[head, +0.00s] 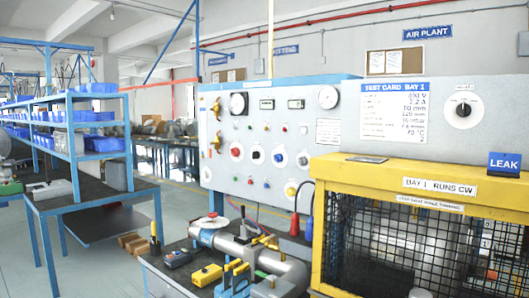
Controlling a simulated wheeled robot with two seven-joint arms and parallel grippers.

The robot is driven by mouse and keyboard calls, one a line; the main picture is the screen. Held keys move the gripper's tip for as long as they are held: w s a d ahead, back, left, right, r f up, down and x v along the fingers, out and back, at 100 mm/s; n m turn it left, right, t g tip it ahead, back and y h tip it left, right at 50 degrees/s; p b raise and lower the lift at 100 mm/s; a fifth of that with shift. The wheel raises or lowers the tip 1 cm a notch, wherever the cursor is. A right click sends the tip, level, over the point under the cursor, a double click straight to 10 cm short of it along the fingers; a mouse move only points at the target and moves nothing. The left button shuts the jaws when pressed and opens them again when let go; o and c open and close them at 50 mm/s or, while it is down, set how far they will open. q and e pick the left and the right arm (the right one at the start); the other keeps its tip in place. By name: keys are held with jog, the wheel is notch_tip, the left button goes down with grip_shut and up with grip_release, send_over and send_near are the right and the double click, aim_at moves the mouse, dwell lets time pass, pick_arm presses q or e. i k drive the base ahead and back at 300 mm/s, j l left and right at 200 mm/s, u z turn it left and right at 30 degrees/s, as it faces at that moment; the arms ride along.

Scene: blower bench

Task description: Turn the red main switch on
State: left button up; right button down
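A grey control panel (262,97) stands upright behind the bench. A round red control (236,152) sits on its left half, in a row with a black one (256,154) and others. It is the reddest control on the panel, but its label and on or off position are too small to read. A black rotary knob on a white dial (463,109) is at the upper right. Neither of my grippers shows in the head view.
A yellow guard frame with black mesh (410,232) fills the lower right. A grey pipe (235,245) and a yellow box (207,275) are on the bench before the panel. A blue shelf rack (72,97) stands left, with open floor between.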

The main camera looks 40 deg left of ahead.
aim_at(235, 151)
jog(key=j+z, duration=0.1)
jog(key=j, duration=0.35)
jog(key=k+j+z, duration=0.1)
jog(key=j, duration=0.75)
jog(key=k+j+z, duration=0.15)
jog(key=j, duration=0.25)
jog(key=j+z, duration=0.1)
jog(key=j, duration=0.35)
jog(key=k+j+z, duration=0.1)
jog(key=j, duration=0.3)
jog(key=k+j, duration=0.15)
jog(key=j, duration=0.25)
jog(key=k+j, duration=0.1)
jog(key=j, duration=0.3)
jog(key=k+j, duration=0.1)
jog(key=j, duration=0.3)
jog(key=k+j, duration=0.1)
jog(key=j, duration=0.3)
jog(key=z, duration=0.05)
